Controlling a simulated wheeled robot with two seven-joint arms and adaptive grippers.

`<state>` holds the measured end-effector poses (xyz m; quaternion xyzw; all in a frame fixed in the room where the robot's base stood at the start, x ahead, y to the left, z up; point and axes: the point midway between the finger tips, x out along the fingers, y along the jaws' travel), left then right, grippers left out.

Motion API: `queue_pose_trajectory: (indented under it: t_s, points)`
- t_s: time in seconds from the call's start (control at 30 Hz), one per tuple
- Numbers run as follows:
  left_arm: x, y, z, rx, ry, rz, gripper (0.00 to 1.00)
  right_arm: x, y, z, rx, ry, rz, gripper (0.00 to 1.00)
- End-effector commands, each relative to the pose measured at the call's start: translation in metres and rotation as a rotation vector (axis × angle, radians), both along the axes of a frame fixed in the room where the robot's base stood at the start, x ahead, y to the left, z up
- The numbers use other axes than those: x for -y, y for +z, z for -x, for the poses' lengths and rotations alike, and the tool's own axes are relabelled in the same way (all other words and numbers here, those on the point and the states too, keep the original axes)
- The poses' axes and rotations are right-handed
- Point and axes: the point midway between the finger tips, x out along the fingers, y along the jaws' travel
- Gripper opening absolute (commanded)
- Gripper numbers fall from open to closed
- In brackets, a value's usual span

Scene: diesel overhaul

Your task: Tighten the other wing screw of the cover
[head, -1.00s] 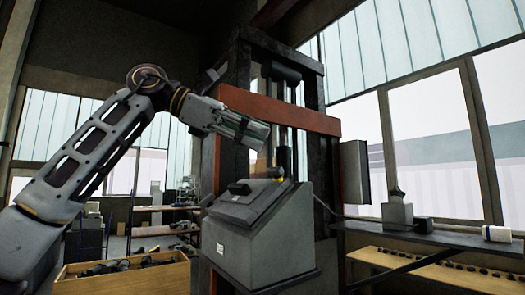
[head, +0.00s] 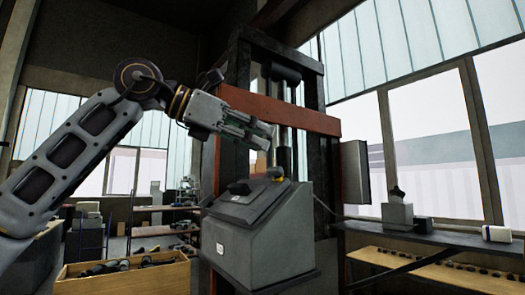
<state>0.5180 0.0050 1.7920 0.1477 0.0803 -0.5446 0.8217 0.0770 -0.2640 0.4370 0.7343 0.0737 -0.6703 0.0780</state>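The cover (head: 243,208) is the dark sloped lid on top of a grey box-shaped housing (head: 262,245) in front of the press. My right gripper is not in view.
The press frame with its red crossbeam (head: 320,121) stands close behind the gripper. A wooden crate of dark parts (head: 125,285) is at lower left. A shelf (head: 430,238) with a grey block (head: 397,216) and a white roll (head: 497,234) is at right.

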Motion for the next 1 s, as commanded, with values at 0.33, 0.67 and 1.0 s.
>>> queue_pose_trajectory:
  t_s: [0.33, 0.67, 1.0]
  points:
    - [0.0008, -0.0012, -0.0001, -0.072, 0.120, 0.049, 0.37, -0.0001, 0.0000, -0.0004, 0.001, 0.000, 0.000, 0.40]
    - [0.0022, -0.0023, -0.0003, -0.140, 0.231, 0.095, 0.37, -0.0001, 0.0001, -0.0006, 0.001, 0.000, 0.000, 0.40]
    - [0.0029, -0.0038, -0.0007, -0.215, 0.351, 0.143, 0.37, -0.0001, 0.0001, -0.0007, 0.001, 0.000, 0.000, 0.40]
